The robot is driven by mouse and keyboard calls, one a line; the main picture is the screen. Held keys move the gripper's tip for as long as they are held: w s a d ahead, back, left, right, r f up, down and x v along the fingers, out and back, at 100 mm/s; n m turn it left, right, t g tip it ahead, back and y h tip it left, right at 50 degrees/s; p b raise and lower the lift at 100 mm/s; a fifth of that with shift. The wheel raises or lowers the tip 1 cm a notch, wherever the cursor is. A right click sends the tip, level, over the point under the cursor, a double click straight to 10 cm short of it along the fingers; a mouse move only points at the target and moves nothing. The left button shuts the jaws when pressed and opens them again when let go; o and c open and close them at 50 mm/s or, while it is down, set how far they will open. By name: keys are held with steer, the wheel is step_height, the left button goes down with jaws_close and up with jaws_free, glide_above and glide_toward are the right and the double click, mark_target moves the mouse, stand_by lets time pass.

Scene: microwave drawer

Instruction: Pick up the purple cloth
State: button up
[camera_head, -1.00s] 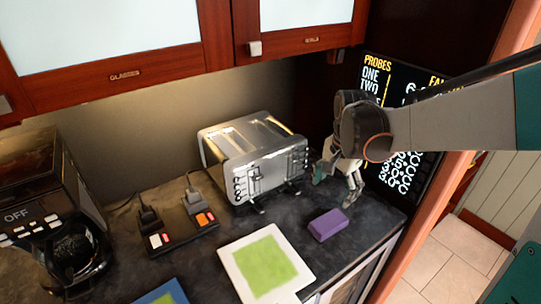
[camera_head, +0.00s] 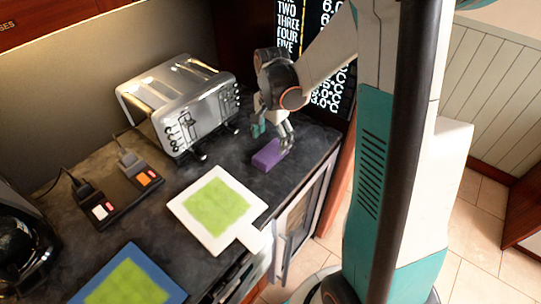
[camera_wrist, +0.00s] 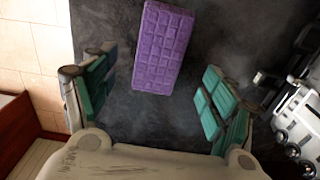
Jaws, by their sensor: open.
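The purple cloth (camera_head: 267,155) looks like a small folded block and lies on the dark countertop near its right end. It shows in the wrist view (camera_wrist: 162,48) with a quilted grid surface, slightly tilted. My gripper (camera_head: 272,130) is just above and beside the cloth in the head view. In the wrist view my gripper (camera_wrist: 152,92) has its green-padded fingers spread wide, one left and one right, with nothing between the pads. The cloth lies ahead of the fingers, roughly between their lines. The exact height of the fingertips above the counter is hard to tell.
A silver toaster (camera_head: 180,105) stands behind and left of the cloth; part of it shows at the wrist view's right (camera_wrist: 298,115). A white-framed green board (camera_head: 217,208) lies in front. A switch box (camera_head: 125,195) sits left. The counter's right edge is close to the cloth.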

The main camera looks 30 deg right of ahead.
mark_target(271, 151)
step_height(271, 151, down, 5)
steer(key=shift+b, duration=0.9)
steer(key=c, duration=1.1)
